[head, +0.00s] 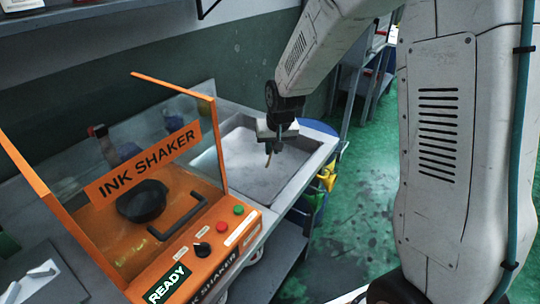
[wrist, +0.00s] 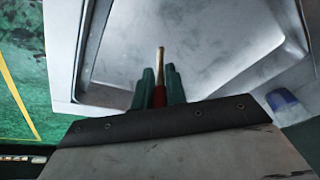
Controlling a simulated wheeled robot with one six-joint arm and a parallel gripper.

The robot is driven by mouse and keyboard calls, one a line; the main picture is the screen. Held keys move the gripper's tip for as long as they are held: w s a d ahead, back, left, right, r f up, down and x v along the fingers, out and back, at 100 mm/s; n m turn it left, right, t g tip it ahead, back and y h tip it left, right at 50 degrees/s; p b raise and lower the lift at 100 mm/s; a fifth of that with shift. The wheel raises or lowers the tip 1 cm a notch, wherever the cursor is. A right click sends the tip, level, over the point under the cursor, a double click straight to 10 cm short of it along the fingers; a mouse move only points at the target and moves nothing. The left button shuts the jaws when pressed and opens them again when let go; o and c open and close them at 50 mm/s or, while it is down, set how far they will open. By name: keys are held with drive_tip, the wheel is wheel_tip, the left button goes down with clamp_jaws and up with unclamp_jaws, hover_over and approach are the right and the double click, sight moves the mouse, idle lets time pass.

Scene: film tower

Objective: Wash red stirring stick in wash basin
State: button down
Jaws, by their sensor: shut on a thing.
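The wash basin is a grey metal sink (head: 235,180) set in a bench right of the orange machine in the head view. It fills most of the upper wrist view (wrist: 215,75). My gripper (head: 276,140) is over the basin. In the wrist view its two green fingers (wrist: 158,88) are shut on the red stirring stick (wrist: 159,97). The stick has a red part between the fingers and a tan end pointing away over the basin. In the head view the tan end (head: 268,160) hangs below the gripper. I cannot tell whether it touches the basin floor.
The orange ink shaker (head: 180,245), with clear panels and a READY display, stands left of the basin. Yellow and green items (head: 326,178) hang at the bench's right side near a blue bin (head: 318,127). Green floor (head: 365,215) lies open to the right.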

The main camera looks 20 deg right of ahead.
drive_tip(key=shift+r, duration=6)
wheel_tip(320, 180, up, 4)
drive_tip(key=shift+f, duration=0.1)
drive_tip(key=shift+a, duration=0.1)
